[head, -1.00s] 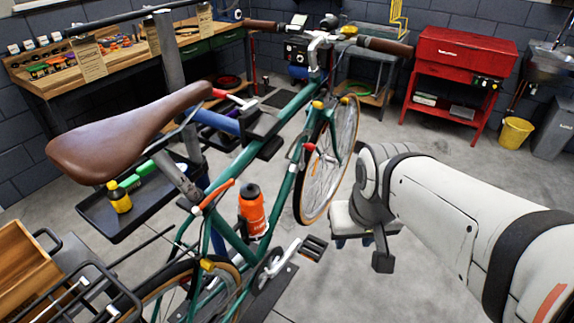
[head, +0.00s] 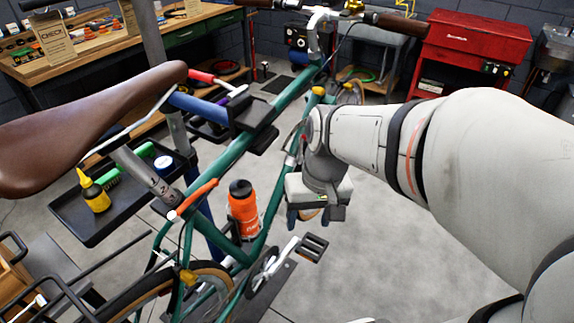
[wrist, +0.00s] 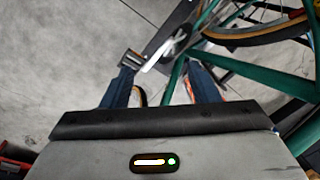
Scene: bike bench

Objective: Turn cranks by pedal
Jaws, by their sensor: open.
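The green bike is held in a stand. Its black pedal (head: 313,247) sits at the end of a silver crank arm (head: 287,253) at the lower middle of the head view. My gripper (head: 306,219) is above and just behind the pedal in that picture, pointing down, with blue fingers. In the wrist view the pedal (wrist: 132,60) and crank (wrist: 165,52) show beyond the fingertips, close to the left finger. Contact with the pedal cannot be told.
The green frame (head: 232,160) and an orange bottle (head: 243,208) are left of my gripper. A brown saddle (head: 90,130) and a black tray (head: 125,205) are further left. A red tool cabinet (head: 470,50) stands at the back. The floor right of the pedal is clear.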

